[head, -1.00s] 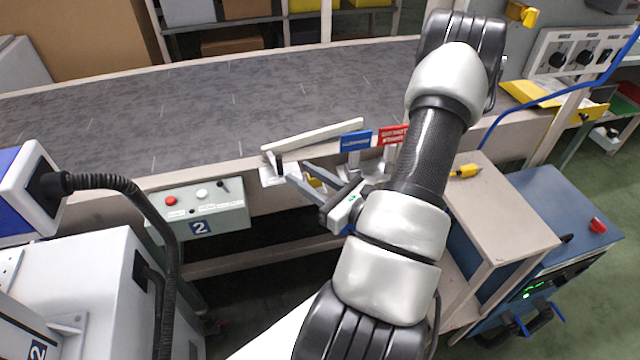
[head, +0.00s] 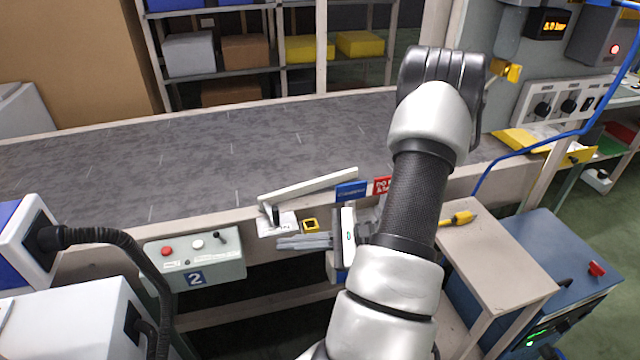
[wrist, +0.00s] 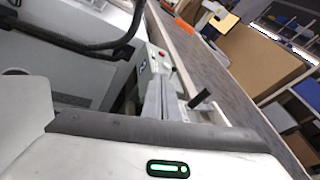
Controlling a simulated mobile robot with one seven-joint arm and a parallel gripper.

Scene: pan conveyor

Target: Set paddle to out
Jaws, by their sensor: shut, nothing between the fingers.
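The paddle (head: 310,187) is a long pale bar at the conveyor's near edge. It slants from a bracket at its left end up towards the blue sign (head: 351,191) on the right. A dark upright peg (head: 275,213) stands at its left end; a dark peg also shows in the wrist view (wrist: 201,98). My gripper (head: 279,242) is shut and empty, pointing left, below the paddle and in front of the conveyor edge. It appears apart from the peg. The red sign (head: 382,186) is partly hidden by my arm; the lettering is unreadable.
A control box (head: 195,258) marked 2 is left of my gripper. A yellow-and-black square (head: 311,226) sits just above the gripper. A small table (head: 490,240) with a yellow-handled tool (head: 457,219) stands at the right.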

